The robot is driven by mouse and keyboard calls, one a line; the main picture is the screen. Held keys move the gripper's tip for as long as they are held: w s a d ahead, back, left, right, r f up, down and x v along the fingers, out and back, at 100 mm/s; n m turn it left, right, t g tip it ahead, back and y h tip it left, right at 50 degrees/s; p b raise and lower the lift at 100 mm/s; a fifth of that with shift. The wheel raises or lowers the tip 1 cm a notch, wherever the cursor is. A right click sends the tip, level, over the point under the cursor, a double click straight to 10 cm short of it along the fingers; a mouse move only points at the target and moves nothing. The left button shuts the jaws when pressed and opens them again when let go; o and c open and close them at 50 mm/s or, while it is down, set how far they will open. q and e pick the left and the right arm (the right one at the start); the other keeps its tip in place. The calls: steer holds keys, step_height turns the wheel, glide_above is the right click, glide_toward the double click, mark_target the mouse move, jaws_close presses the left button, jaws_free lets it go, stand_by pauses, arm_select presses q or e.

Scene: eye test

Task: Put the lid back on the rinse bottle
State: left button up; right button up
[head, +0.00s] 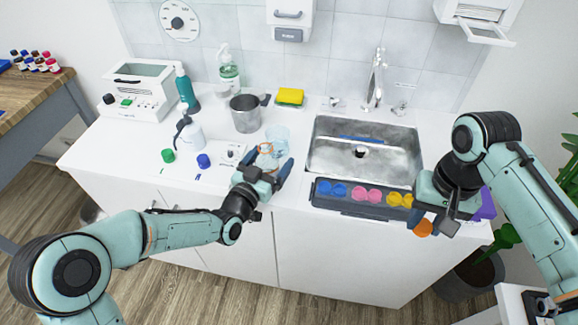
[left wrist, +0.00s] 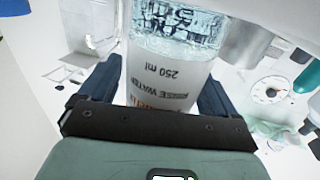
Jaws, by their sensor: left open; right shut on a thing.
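The rinse bottle (head: 277,136) is a clear container on the counter, left of the sink. In the left wrist view the bottle (left wrist: 170,75) carries "250 ml" and "rinse water" print, with clear water showing. My left gripper (head: 265,170) is open, its dark fingers on either side of the bottle; in the wrist view the gripper (left wrist: 160,100) shows a finger on each flank. My right gripper (head: 432,220) is shut on a small orange thing (head: 423,229), apparently the lid, in front of the counter's right part. The gripper partly hides it.
A dark tray (head: 345,207) with blue, pink and yellow cups lies before the sink (head: 330,165). A green cap (head: 168,155), a blue cap (head: 203,160), a white squeeze bottle (head: 192,135) and a metal jug (head: 245,115) stand left of the bottle.

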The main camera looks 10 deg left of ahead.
arm_select(q)
steer(key=c, duration=1.2)
steer(key=shift+r, duration=0.15)
